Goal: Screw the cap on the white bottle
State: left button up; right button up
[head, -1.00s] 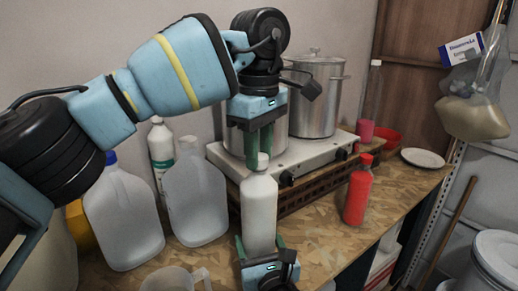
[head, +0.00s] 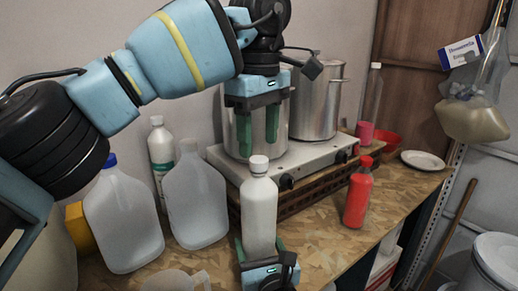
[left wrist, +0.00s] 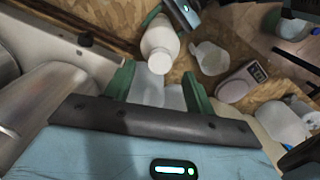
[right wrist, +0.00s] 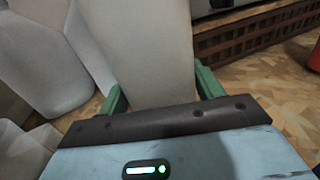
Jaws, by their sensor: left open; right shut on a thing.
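The white bottle (head: 259,208) stands upright on the wooden worktop in front of the stove, with a white cap (head: 258,163) on its neck. It also shows from above in the left wrist view (left wrist: 158,38). My left gripper (head: 258,140) is open and empty, above and apart from the cap, with its green fingers pointing down. My right gripper (head: 260,246) is shut on the lower body of the white bottle, which fills the space between its fingers in the right wrist view (right wrist: 145,50). Whether the cap is fully tight cannot be seen.
Translucent jugs (head: 125,220) and a green-labelled bottle (head: 161,155) stand to the left. A stove (head: 225,160) with steel pots (head: 318,100) is behind. A red bottle (head: 357,195) stands to the right; worktop between it and the white bottle is clear.

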pick_arm(q)
jog(key=shift+r, duration=1.95)
pick_arm(e)
jog(key=o, duration=2)
jog(key=shift+c, duration=0.2)
pick_arm(q)
jog(key=shift+f, duration=0.15)
pick_arm(e)
jog(key=v, duration=0.7)
jog(key=shift+s, duration=0.4)
jog(key=shift+d, duration=0.15)
jog(key=shift+c, duration=1)
jog(key=shift+s, duration=0.1)
